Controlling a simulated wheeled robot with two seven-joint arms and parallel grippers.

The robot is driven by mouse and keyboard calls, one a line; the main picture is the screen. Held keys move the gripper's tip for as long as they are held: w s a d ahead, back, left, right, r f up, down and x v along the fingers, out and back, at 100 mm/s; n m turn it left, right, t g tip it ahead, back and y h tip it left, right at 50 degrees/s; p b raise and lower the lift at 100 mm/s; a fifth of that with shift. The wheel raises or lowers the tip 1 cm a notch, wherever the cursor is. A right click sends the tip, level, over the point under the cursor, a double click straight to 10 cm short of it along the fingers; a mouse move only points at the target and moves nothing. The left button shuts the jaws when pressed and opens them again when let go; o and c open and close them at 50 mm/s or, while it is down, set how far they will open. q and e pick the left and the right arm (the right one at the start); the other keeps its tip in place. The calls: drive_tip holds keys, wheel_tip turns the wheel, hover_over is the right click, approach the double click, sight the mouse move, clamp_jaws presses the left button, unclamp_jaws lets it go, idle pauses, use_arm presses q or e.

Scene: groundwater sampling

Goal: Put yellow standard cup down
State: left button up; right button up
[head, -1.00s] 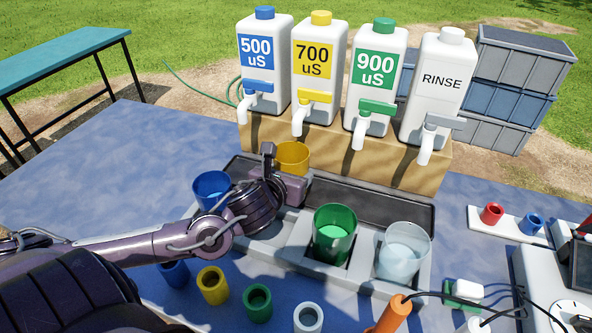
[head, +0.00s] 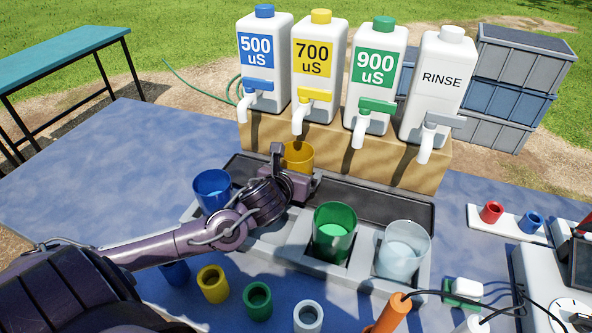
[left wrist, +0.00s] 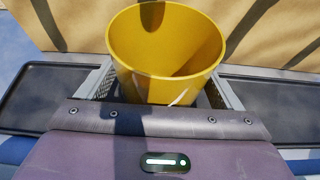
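In the left wrist view the yellow cup (left wrist: 165,50) sits between the two finger pads, one on each side. Its lower part is hidden by my gripper in both views, so I cannot tell whether it touches the tray. The blue cup (head: 211,189), green cup (head: 334,230) and clear cup (head: 403,251) stand in the tray. My right gripper is not in view.
White jugs stand on a wooden block (head: 398,172) behind the tray. Small coloured holders, including a yellow one (head: 212,284), stand in front. An orange handle (head: 388,314) with a cable is at the front right. My left arm covers part of the tray between the blue and green cups.

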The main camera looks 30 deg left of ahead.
use_arm(q)
drive_tip(key=shift+r, duration=0.15)
drive_tip(key=shift+s, duration=0.15)
drive_tip(key=b+v, duration=0.1)
drive_tip(key=v, duration=0.7)
drive_tip(key=shift+s+d+r, duration=0.1)
drive_tip(key=shift+s+d, duration=0.1)
drive_tip(key=shift+s, duration=0.1)
drive_tip(key=shift+s+d+r+p, duration=0.15)
drive_tip(key=shift+s+r+p, duration=0.2)
drive_tip(key=shift+r+p, duration=0.1)
drive_tip(key=shift+p+v, duration=0.6)
drive_tip(key=shift+v, duration=0.4)
drive_tip(key=shift+s+f, duration=0.1)
drive_tip(key=shift+f, duration=0.05)
